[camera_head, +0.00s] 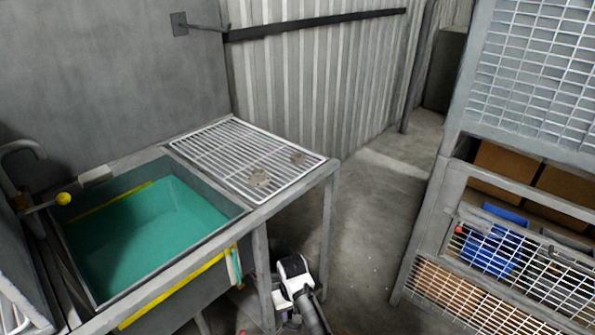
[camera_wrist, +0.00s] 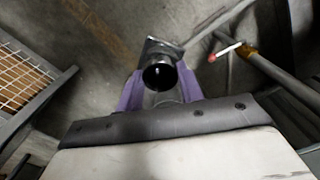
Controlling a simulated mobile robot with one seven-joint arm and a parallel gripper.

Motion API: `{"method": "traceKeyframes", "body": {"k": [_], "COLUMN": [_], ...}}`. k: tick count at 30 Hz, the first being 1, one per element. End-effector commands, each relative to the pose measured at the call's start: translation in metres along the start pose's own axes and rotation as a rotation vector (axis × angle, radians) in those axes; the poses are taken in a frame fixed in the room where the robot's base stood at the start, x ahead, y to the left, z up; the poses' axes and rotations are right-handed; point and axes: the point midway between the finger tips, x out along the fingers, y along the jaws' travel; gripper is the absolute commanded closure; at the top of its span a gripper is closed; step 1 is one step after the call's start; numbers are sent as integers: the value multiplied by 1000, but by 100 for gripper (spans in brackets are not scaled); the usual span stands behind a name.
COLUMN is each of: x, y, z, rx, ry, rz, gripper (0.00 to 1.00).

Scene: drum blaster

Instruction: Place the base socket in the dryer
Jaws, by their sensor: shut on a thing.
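The base socket (camera_wrist: 158,74), a dark metal tube on a squarish plate, is in the wrist view. My gripper (camera_wrist: 160,87) has a purple finger on each side of it and is shut on it. The tube's open end faces the wrist camera. What looks like the dryer is the wire rack (camera_head: 227,160) on the metal bench right of the basin in the head view. My arm is low in front of the bench, with the socket not discernible in the head view.
A basin of green liquid (camera_head: 150,225) with a yellow-edged front is left of the rack. A yellow-knobbed lever (camera_head: 63,199) stands at its left. A mesh-fronted shelf (camera_head: 470,245) with boxes and a blue bin is at right. The floor between (camera_head: 375,215) is clear.

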Motion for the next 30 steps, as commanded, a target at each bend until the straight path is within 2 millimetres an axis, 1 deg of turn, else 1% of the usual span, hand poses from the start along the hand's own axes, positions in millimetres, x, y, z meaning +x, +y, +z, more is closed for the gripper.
{"method": "traceKeyframes", "body": {"k": [1, 6, 12, 15, 21, 30], "x": [2, 15, 30, 34, 36, 36], "y": [-7, -9, -7, -6, -6, -7], "z": [1, 18, 40, 48, 52, 50], "rx": [45, 212, 332, 361, 378, 374], "ry": [-1, -3, -2, 0, 1, 1], "rz": [-9, -8, -4, -2, 1, 0], "gripper": [100, 100, 100, 100, 100, 100]}}
